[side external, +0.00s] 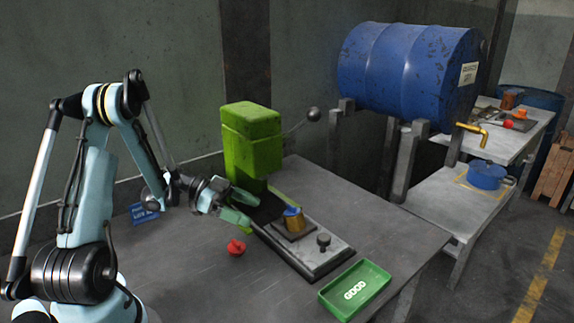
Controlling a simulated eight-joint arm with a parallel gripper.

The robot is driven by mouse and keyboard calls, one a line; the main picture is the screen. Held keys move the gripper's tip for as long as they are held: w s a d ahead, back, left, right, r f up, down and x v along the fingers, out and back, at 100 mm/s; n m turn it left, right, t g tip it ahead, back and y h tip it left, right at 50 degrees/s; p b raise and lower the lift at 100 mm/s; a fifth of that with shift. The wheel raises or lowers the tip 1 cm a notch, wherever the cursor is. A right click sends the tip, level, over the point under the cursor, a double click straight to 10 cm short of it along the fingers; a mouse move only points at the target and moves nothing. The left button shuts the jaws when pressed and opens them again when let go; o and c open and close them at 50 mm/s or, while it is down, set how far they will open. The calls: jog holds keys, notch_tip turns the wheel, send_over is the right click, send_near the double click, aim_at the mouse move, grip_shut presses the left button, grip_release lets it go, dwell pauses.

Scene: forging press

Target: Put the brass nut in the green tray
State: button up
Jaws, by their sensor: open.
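The green tray (328,294), marked GOOD, lies at the front right of the table and looks empty. A brass-coloured piece (294,226) with something blue on top stands on the dark press base, in front of the green press head. It may be the brass nut, but it is too small to tell. My gripper (246,208) has green fingers and is open, left of the brass-coloured piece and apart from it. Nothing shows between the fingers, though the view there is partly blocked.
The green press (252,145) with its ball-ended lever (313,114) stands behind the base. A dark knob (323,242) rises from the base near the tray. A red piece (236,247) lies on the table below my gripper. A blue tray (144,213) sits behind my arm. The table's front left is clear.

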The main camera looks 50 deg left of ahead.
jog(key=shift+s+a, duration=0.3)
jog(key=shift+a, duration=0.05)
jog(key=c, duration=0.3)
jog(key=shift+w+d+r+n+g+y, duration=0.2)
jog(key=shift+w+d+n+g+y, duration=0.1)
jog(key=shift+n+g, duration=0.2)
jog(key=n+g+y, duration=0.1)
jog(key=d+r+n+g, duration=0.1)
jog(key=d+n+g+y, duration=0.1)
jog(key=shift+w+r+n+y, duration=0.3)
jog(key=shift+n, duration=0.1)
notch_tip(320, 180, up, 3)
jog(key=d+n+g+y, duration=0.1)
jog(key=d+n+y, duration=0.1)
jog(key=n+y, duration=0.3)
jog(key=n, duration=0.3)
send_near(290, 213)
jog(key=f, duration=0.2)
jog(key=w+f, duration=0.1)
jog(key=shift+d+f+t, duration=0.2)
jog(key=shift+d+t, duration=0.2)
jog(key=shift+x, duration=3.05)
